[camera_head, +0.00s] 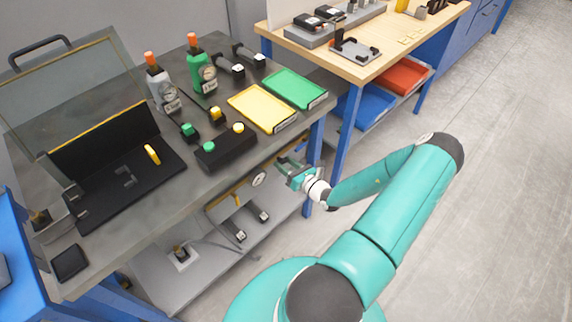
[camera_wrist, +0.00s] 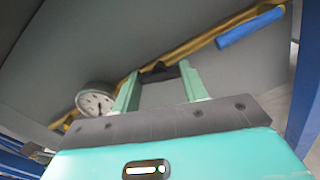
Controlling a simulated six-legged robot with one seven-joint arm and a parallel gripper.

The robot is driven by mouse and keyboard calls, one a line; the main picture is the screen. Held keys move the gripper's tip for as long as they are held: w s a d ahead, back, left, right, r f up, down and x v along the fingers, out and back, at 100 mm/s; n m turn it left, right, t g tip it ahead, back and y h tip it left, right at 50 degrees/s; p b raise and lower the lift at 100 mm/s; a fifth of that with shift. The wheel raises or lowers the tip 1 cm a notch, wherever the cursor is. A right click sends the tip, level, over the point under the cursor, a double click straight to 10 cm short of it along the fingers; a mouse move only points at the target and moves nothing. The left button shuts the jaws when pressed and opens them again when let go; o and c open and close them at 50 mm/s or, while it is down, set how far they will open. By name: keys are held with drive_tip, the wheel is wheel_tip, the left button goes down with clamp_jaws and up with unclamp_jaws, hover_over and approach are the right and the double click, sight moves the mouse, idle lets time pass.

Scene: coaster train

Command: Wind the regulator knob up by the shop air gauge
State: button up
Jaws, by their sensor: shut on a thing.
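The shop air gauge (camera_wrist: 96,101) is a round white dial with a dark needle, left of my gripper in the wrist view. In the head view, the gauge (camera_head: 258,179) sits under the front edge of the bench. The regulator knob, a dark piece (camera_wrist: 158,73), shows between my fingertips. My gripper (camera_wrist: 159,76) is shut on it, with one pale green finger on each side. In the head view my gripper (camera_head: 288,169) is just right of the gauge and hides the knob. The dial numbers are too small to read.
A yellow pipe (camera_wrist: 205,38) runs behind the knob, with a blue cylinder (camera_wrist: 250,27) beside it. The grey benchtop (camera_head: 100,231) above holds bottles, a black button box (camera_head: 226,151) and yellow and green trays. A lower shelf (camera_head: 160,292) is underneath. Open floor lies right.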

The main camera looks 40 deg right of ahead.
drive_tip(key=m, duration=0.4)
drive_tip(key=shift+m, duration=0.3)
drive_tip(key=m, duration=0.4)
drive_tip(key=shift+m, duration=0.3)
drive_tip(key=m, duration=0.4)
drive_tip(key=shift+m, duration=0.3)
drive_tip(key=m, duration=0.4)
drive_tip(key=shift+m, duration=0.4)
drive_tip(key=o, duration=1)
drive_tip(key=shift+s, duration=0.15)
